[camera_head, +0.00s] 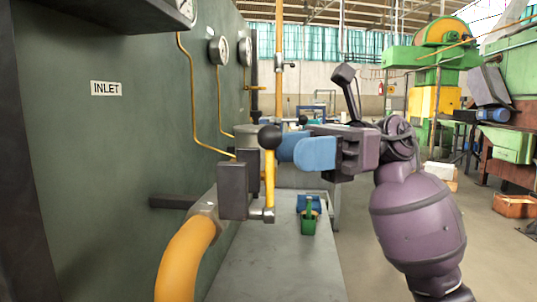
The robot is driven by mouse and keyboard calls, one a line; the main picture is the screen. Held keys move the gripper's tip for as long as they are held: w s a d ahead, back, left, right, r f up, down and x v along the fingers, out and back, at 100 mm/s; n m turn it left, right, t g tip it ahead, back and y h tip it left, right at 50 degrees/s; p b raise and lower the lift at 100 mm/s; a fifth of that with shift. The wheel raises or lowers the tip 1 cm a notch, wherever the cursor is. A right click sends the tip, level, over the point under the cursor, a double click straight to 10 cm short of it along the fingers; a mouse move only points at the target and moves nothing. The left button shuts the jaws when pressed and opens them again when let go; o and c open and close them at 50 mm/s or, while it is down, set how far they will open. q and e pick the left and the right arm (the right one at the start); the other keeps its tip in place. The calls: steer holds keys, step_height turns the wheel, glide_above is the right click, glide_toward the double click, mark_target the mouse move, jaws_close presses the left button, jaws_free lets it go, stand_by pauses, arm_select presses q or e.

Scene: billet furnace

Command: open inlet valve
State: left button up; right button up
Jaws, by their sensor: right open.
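The inlet valve is a dark grey block (234,190) on a yellow pipe (184,262), right of the INLET label (107,88) on the green panel. Its yellow lever (269,182) stands upright, with a black ball knob (270,137) at the top and a metal pivot at the bottom. My right gripper (292,149), with blue fingers, is open just right of the lever's upper part, close to the knob. The far finger is partly hidden by the near one. I cannot tell if either touches the lever. My left gripper is not in view.
A grey bench (270,265) runs below the valve, with a small green and blue object (308,215) on it. Gauges (218,50) and thin yellow pipes (190,100) are on the panel. Green and yellow machinery (435,80) stands far back right.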

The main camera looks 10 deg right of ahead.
mark_target(270, 150)
steer(key=shift+x, duration=2.15)
jaws_close()
